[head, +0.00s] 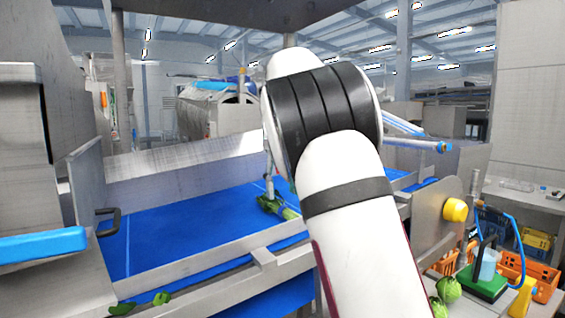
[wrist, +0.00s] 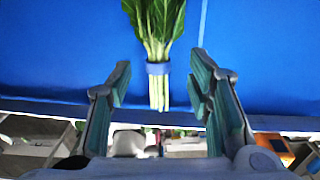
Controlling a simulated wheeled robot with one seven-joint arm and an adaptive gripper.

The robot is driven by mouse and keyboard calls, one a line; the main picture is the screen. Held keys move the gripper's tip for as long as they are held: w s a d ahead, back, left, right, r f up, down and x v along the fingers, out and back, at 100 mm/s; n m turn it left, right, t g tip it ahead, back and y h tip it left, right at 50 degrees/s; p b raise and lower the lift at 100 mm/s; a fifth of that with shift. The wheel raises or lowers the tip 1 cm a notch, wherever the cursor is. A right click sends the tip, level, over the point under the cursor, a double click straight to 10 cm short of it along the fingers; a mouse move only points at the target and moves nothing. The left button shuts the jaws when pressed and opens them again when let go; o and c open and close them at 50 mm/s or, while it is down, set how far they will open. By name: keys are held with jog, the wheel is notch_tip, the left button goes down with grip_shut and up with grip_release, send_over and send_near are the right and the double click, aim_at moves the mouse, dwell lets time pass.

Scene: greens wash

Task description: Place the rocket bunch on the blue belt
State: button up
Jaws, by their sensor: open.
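The rocket bunch (head: 284,209), green leaves with pale stems, lies on the blue belt (head: 180,232) near its front side rail. In the wrist view the bunch (wrist: 158,40) has a blue band round its stems, and the stem ends point toward my gripper (wrist: 160,80). My gripper is open, its two fingers apart on either side of the stems with gaps to both. In the head view only part of my gripper (head: 269,180) shows, close by the bunch; my arm hides the rest and part of the belt behind it.
Metal side walls and a front rail (head: 210,258) border the belt. Loose green leaves (head: 140,304) lie at the front edge. At right are a yellow knob (head: 455,210), orange crates (head: 528,270) and a green-based item (head: 484,282). The belt's left part is clear.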

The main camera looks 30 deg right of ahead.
aim_at(283, 204)
notch_tip(283, 204, up, 8)
dwell(0.5)
jog(key=shift+f, duration=0.1)
jog(key=s+a+f+n+t, duration=0.1)
jog(key=s+a+n, duration=0.2)
jog(key=s+n, duration=0.25)
jog(key=s+a+f+n+t+y, duration=0.1)
jog(key=s+a+n, duration=0.1)
jog(key=s+n, duration=0.4)
jog(key=s+a+f+n+t, duration=0.1)
jog(key=s+a+n, duration=0.25)
jog(key=n, duration=0.45)
jog(key=s+a+f+n+t, duration=0.1)
jog(key=s+a+f+n, duration=0.2)
jog(key=s+f+n, duration=0.4)
jog(key=s+a+f+n+t+h, duration=0.1)
jog(key=s+a+f+n, duration=0.3)
jog(key=s+f+n, duration=0.4)
jog(key=shift+f+n, duration=0.3)
jog(key=shift+n, duration=0.65)
